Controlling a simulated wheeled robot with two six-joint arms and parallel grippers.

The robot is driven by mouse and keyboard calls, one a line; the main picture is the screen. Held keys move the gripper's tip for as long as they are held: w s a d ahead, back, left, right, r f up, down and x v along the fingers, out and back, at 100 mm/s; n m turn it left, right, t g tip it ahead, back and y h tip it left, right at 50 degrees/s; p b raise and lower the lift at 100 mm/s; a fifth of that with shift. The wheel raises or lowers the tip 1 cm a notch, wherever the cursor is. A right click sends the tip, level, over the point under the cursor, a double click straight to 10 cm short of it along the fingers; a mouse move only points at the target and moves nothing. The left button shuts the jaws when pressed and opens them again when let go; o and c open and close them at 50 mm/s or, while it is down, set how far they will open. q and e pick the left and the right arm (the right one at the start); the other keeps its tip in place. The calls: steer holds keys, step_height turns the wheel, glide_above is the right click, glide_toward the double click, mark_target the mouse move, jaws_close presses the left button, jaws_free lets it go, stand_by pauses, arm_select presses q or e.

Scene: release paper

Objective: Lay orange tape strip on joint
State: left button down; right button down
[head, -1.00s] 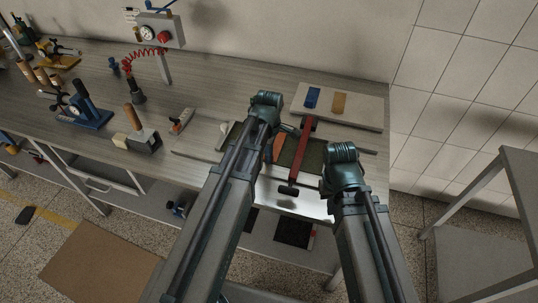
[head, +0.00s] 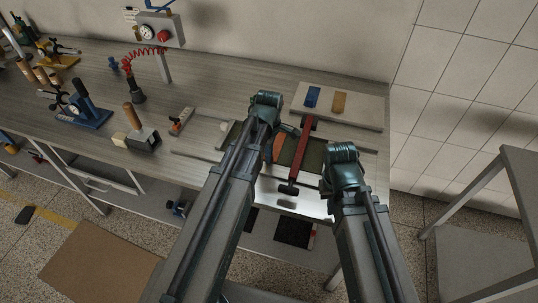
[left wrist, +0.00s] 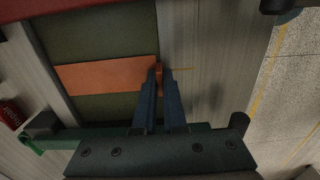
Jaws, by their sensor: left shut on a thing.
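The orange tape strip (left wrist: 100,75) lies across a dark green sheet (left wrist: 90,35) in the left wrist view. Its right end reaches past the sheet's edge, between my left gripper's blue fingers (left wrist: 159,72). My left gripper is shut on that end. Part of the strip (head: 278,148) shows beside my left arm in the head view. No joint line shows; the strip may cover it.
A red bar (head: 301,152) stretches over the green sheet near the strip. A pale board with a blue and a tan patch (head: 345,119) lies behind. A wooden-handled tool (head: 142,139) and a blue-based device (head: 86,114) stand left.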

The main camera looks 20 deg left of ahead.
arm_select(q)
steer(key=c, duration=0.9)
jaws_free()
steer(key=shift+r, duration=0.15)
arm_select(e)
steer(key=shift+r, duration=0.15)
arm_select(q)
step_height(320, 180, up, 14)
steer(key=p, duration=1.4)
steer(key=shift+f, duration=0.2)
arm_select(e)
step_height(320, 180, up, 14)
steer(key=shift+f, duration=0.2)
arm_select(q)
steer(key=shift+f, duration=0.1)
